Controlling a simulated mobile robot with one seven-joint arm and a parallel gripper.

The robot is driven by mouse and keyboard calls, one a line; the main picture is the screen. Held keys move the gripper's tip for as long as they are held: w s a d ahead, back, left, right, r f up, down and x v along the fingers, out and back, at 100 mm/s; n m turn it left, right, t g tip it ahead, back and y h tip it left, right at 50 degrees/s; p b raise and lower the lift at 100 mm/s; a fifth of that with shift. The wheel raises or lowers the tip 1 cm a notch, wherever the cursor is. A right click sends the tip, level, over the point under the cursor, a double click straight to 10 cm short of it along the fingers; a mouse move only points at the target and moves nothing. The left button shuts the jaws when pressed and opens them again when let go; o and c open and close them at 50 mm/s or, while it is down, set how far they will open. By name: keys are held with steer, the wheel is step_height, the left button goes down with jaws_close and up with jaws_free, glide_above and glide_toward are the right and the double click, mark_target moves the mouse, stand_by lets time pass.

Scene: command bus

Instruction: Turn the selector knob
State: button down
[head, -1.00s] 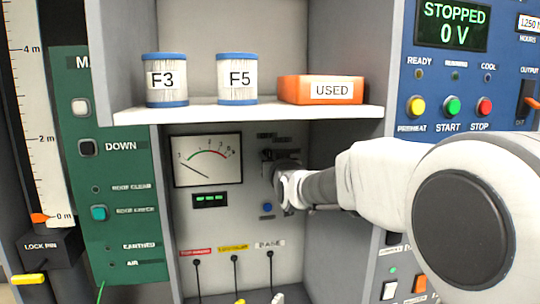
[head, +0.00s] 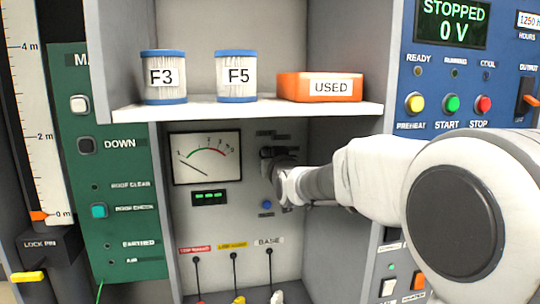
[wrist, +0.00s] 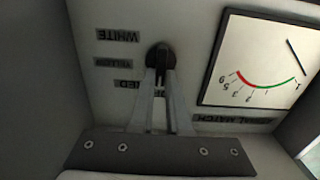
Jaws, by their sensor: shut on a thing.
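The selector knob (wrist: 158,55) is small, dark and round, on the grey panel below the shelf. My gripper (wrist: 159,84) is shut on it, with its two pale fingers converging at the knob. In the head view my gripper (head: 274,160) reaches in from the right and hides most of the knob. I cannot tell which label the knob points at.
A dial meter (head: 205,158) is left of the knob, and a blue button (head: 267,204) is below it. The shelf (head: 240,110) above bears two filters, F3 (head: 163,77) and F5 (head: 236,76), and an orange USED box (head: 320,87). A side wall (head: 345,160) stands close on the right.

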steer(key=shift+f+m+b, duration=0.1)
steer(key=shift+m+b, duration=0.2)
steer(key=shift+b, duration=0.1)
steer(key=m+b, duration=0.4)
steer(key=b, duration=0.1)
steer(key=m+b, duration=0.2)
steer(key=m, duration=0.1)
steer(key=shift+d+f+b, duration=0.1)
steer(key=shift+d+b, duration=0.25)
steer(key=c, duration=0.9)
jaws_free()
steer(key=s+d, duration=0.1)
steer(key=s, duration=0.4)
steer(key=s+d, duration=0.1)
steer(key=s, duration=0.5)
steer(key=s+d, duration=0.1)
steer(key=s, duration=0.5)
steer(key=shift+d+p, duration=0.2)
steer(key=shift+p, duration=0.15)
